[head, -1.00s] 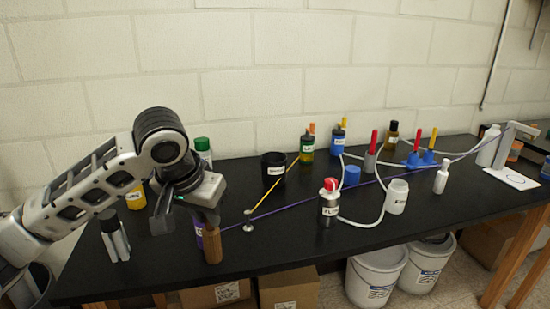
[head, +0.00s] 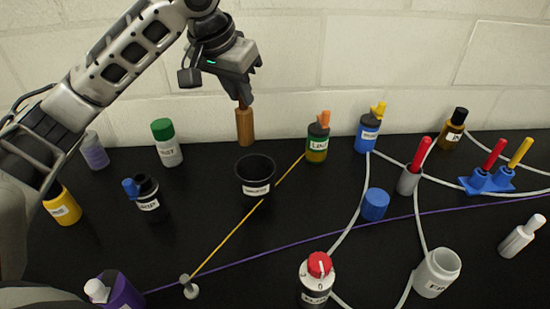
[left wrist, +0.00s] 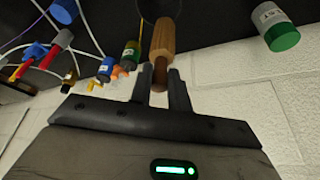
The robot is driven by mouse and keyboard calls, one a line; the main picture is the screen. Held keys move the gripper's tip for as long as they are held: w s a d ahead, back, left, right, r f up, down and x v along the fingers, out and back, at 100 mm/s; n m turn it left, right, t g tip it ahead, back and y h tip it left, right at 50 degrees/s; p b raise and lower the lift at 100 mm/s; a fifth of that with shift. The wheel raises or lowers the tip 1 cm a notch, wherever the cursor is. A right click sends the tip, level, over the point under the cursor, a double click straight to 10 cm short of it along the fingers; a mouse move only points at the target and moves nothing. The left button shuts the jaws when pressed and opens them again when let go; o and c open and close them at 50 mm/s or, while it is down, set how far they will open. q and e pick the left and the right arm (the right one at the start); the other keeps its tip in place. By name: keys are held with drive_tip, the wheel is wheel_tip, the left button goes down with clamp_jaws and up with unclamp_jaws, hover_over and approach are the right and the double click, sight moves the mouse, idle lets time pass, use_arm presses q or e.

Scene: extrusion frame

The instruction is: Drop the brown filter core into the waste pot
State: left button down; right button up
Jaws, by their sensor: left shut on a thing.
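The brown filter core (head: 245,128) is a wooden-looking cylinder hanging upright from my left gripper (head: 242,98). The gripper's fingers are shut on its narrower top end. In the left wrist view the core (left wrist: 162,38) sticks out between the two fingers (left wrist: 160,85). The waste pot (head: 255,178) is a black open pot with a white label, standing on the black table. In the head view the core's lower end shows just above the pot's far rim, slightly left of its middle. The exact height and depth gap cannot be told. My right gripper is out of view.
A white bottle with a green cap (head: 166,143) stands left of the pot, and a green bottle with an orange top (head: 317,143) stands right. A yellow rod (head: 228,237) slants from near the pot towards the front. A pale wall rises behind the table.

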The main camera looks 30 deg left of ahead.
sight(239, 111)
use_arm(q)
drive_tip(key=shift+w+f, duration=0.15)
drive_tip(key=shift+w, duration=0.1)
drive_tip(key=f, duration=0.4)
drive_tip(key=shift+s+f, duration=0.15)
drive_tip(key=shift+s, duration=0.15)
drive_tip(key=shift+f, duration=0.65)
drive_tip(key=shift+w, duration=0.1)
drive_tip(key=c, duration=1.2)
unclamp_jaws()
drive_tip(key=shift+c, duration=0.2)
drive_tip(key=shift+r, duration=0.1)
drive_tip(key=v, duration=1.5)
drive_tip(key=shift+s+r, duration=0.25)
drive_tip(key=shift+r, duration=0.1)
